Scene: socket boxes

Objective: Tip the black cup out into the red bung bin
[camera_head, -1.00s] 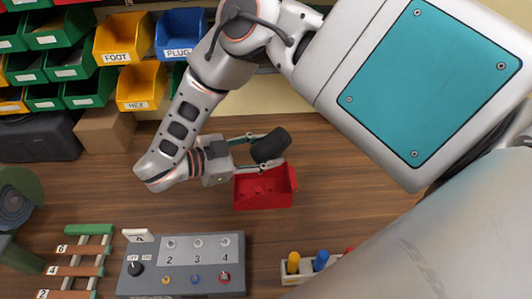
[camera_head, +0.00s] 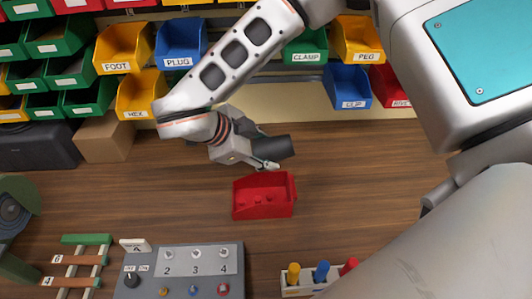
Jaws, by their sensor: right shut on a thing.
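The red bung bin (camera_head: 264,208) stands on the wooden table in the middle of the view, with several small red bungs (camera_head: 268,201) in it. The black cup (camera_head: 279,147) is tilted well over, behind and above the bin. The cup's inside is hidden from this view.
A grey switch panel (camera_head: 180,262) and a rack with coloured pegs (camera_head: 318,272) are at the front. A cardboard box (camera_head: 103,135) stands at the back left. Labelled bins such as PLUG (camera_head: 181,40) hang behind. The table right of the red bin is clear.

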